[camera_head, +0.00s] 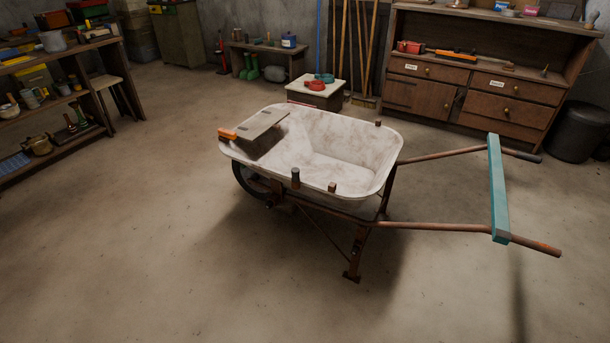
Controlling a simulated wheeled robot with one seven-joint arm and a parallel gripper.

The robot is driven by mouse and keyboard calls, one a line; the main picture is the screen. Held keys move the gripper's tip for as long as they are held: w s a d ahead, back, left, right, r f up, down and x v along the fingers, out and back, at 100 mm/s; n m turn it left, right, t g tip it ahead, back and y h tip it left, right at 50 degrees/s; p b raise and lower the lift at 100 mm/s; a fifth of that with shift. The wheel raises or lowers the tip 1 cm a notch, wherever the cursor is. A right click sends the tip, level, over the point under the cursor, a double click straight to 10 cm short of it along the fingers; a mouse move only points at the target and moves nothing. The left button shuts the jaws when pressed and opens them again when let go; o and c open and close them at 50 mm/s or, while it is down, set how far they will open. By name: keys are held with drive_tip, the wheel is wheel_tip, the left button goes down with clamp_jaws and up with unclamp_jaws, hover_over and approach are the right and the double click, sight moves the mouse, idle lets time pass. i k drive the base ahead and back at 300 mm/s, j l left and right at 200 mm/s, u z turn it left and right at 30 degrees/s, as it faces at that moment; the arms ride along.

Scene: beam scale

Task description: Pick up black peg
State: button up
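A white, stained wheelbarrow (330,138) stands in the middle of the floor. A dark, nearly black peg (295,178) stands upright at its near rim. A shorter brown peg (332,187) stands on the same rim to the right of it. A small dark brown block or peg (378,124) sits on the far rim at the right. The dark one at the near rim looks the blackest. My gripper is not in view.
A teal beam (498,190) lies across the wheelbarrow's handles. Shelves stand at left, a wooden cabinet (430,95) at back right. The near floor is clear.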

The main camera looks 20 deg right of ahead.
sight(295, 170)
drive_tip(key=i+j+u, duration=0.15)
drive_tip(key=i+u, duration=0.2)
drive_tip(key=i, duration=0.5)
drive_tip(key=i+l+u, duration=0.1)
drive_tip(key=i+u, duration=0.3)
drive_tip(key=i, duration=0.45)
